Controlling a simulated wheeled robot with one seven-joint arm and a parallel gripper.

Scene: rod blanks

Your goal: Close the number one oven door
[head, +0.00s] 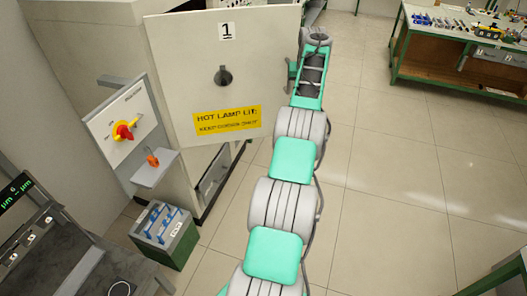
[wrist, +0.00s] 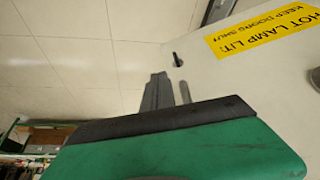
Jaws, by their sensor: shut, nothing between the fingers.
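The number one oven door (head: 180,70) is a pale panel with a "1" plate, a dark round fitting (head: 223,76) and a yellow "HOT LAMP LIT" label (head: 227,119). It stands swung out from the oven body (head: 85,40). My arm reaches up along the door's right edge in the head view. In the wrist view my gripper (wrist: 160,92) is shut and empty, its fingers close to the door's pale face (wrist: 240,85). I cannot tell whether they touch it. The gripper's fingertips are not clear in the head view.
A control panel with a red and yellow switch (head: 124,131) stands left of the door. A green box with blue-handled items (head: 165,235) is on the floor below. A green workbench (head: 465,45) is at the back right. The tiled floor to the right is clear.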

